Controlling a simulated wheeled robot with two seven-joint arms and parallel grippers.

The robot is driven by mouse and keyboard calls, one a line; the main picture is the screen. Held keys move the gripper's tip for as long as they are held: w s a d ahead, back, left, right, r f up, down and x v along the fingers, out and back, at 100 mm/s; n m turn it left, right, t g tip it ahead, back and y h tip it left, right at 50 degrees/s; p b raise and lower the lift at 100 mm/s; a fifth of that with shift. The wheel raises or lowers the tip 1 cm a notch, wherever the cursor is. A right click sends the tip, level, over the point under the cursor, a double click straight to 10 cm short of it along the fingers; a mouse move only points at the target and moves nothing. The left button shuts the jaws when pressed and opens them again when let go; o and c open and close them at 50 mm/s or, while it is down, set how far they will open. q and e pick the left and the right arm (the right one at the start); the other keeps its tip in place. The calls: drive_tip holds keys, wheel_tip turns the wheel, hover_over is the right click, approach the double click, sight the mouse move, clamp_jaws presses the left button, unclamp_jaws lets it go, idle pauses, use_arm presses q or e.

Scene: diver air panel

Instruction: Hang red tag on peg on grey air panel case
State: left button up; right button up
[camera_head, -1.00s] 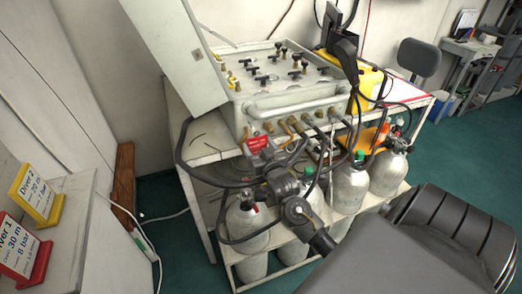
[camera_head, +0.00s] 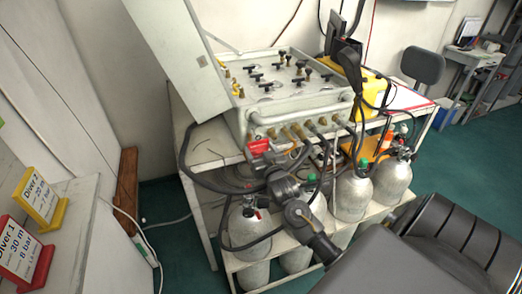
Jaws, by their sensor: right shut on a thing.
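The grey air panel case (camera_head: 290,92) stands open on a white shelf unit, its lid raised at the left and its top full of knobs and valves. A row of brass fittings with hoses runs along its front; I cannot pick out the peg. My right gripper (camera_head: 262,158) is in front of the case's lower left front, shut on the red tag (camera_head: 258,147). The tag shows as a small red patch just below the case's front, partly hidden by the gripper. I cannot tell whether it touches the case. My left gripper is not in view.
Several grey cylinders (camera_head: 352,194) stand on the shelf unit (camera_head: 205,158) below, with dark hoses looped around. A yellow case (camera_head: 373,85) sits behind at the right. Yellow (camera_head: 40,199) and red (camera_head: 22,252) diver signs stand on a surface at the left.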

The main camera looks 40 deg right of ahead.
sight(259, 148)
drive_tip(key=shift+w+d, duration=0.1)
drive_tip(key=shift+w, duration=0.2)
idle(0.5)
drive_tip(key=shift+w+d, duration=0.2)
drive_tip(key=shift+w, duration=0.45)
drive_tip(key=shift+w+d, duration=0.2)
drive_tip(key=shift+w, duration=0.3)
drive_tip(key=shift+f, duration=0.3)
idle(0.9)
drive_tip(key=o, duration=1)
